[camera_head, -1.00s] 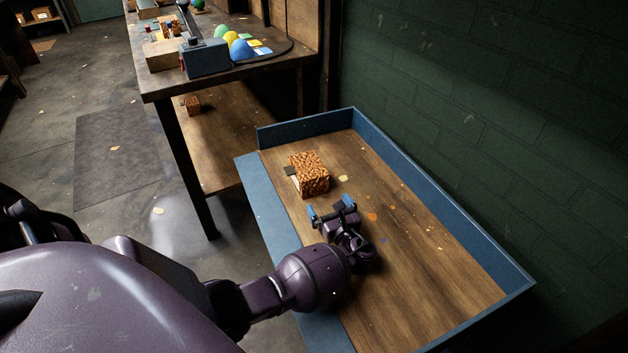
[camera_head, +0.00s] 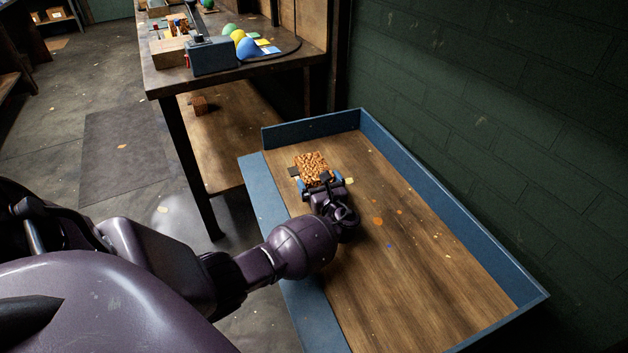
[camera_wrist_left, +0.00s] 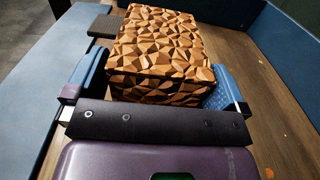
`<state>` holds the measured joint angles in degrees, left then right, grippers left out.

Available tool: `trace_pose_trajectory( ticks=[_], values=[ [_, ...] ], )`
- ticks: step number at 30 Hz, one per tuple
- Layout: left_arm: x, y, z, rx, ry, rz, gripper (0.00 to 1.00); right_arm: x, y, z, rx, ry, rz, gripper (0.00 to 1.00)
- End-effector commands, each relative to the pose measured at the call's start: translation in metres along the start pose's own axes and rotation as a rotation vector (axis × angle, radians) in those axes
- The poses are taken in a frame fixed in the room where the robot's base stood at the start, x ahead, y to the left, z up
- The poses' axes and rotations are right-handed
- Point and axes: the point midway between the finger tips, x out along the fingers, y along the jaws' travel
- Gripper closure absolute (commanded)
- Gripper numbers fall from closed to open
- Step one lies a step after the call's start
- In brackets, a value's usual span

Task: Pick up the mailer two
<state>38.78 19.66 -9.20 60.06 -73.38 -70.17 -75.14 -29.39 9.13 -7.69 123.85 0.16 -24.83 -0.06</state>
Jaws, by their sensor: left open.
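The mailer (camera_head: 312,165) is a small box with a faceted orange-brown pattern. It lies on the wooden floor of the blue-rimmed tray, near its far left end. My left gripper (camera_head: 321,184) is open at the mailer's near end. In the left wrist view the mailer (camera_wrist_left: 160,45) sits between the two blue fingers of the gripper (camera_wrist_left: 151,88), one on each side. I cannot tell whether either finger touches it. The mailer's near lower part is hidden behind the gripper's dark crossbar. My right gripper is not in view.
The tray has blue walls (camera_head: 440,195) at the back and right. A small dark flat piece (camera_wrist_left: 101,25) lies beside the mailer on the left. The tray's near right floor is clear.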

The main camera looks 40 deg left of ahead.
Motion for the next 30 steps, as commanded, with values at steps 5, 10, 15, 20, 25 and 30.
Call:
trace_pose_trajectory(
  ticks=[5, 10, 15, 20, 25, 30],
  values=[
    [0.001, 0.000, 0.001, -0.001, 0.000, -0.001, 0.00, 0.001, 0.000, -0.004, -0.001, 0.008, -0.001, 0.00],
    [0.001, -0.001, 0.001, -0.001, 0.000, -0.001, 0.21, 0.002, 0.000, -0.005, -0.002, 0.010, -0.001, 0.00],
    [0.001, -0.001, 0.001, -0.002, -0.001, -0.001, 0.33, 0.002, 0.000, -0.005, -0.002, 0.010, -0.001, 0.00],
    [0.001, -0.001, 0.003, -0.003, -0.001, -0.001, 0.33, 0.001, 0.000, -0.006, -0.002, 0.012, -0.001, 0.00],
    [0.001, -0.002, 0.022, -0.009, -0.004, -0.001, 0.33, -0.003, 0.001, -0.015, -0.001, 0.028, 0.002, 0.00],
    [0.002, -0.002, 0.061, -0.016, -0.008, -0.001, 0.33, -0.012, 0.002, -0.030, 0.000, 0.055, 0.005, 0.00]
  ],
)
